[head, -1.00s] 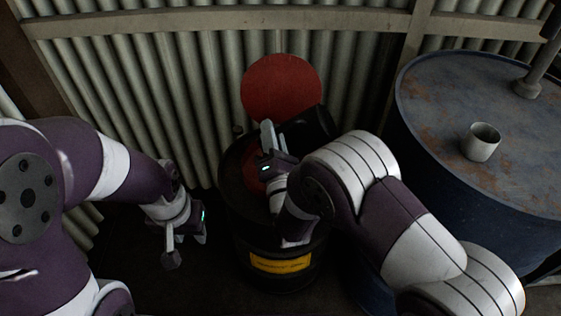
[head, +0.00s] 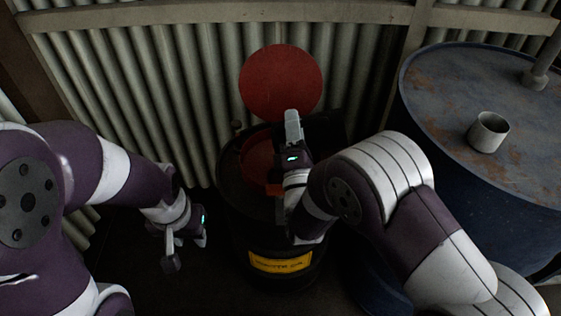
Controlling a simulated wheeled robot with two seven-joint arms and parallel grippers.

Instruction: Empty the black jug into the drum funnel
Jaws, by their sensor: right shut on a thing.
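The black drum (head: 240,215) stands in the middle of the head view with a yellow label. Its red funnel (head: 257,158) is in the top, and the round red lid (head: 280,82) stands raised behind it. My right gripper (head: 292,125) is over the right part of the drum top, shut on the black jug (head: 325,128). The jug is very dark and partly hidden behind the gripper, to the right of the funnel; its exact tilt and its contents cannot be told. My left gripper (head: 187,250) hangs empty to the left of the drum, its fingers apart.
A rusty blue drum (head: 440,95) stands at the right with a metal cup (head: 488,132) and a pipe (head: 541,68) on top. A corrugated wall (head: 190,90) closes off the back. Dark floor is free left of the black drum.

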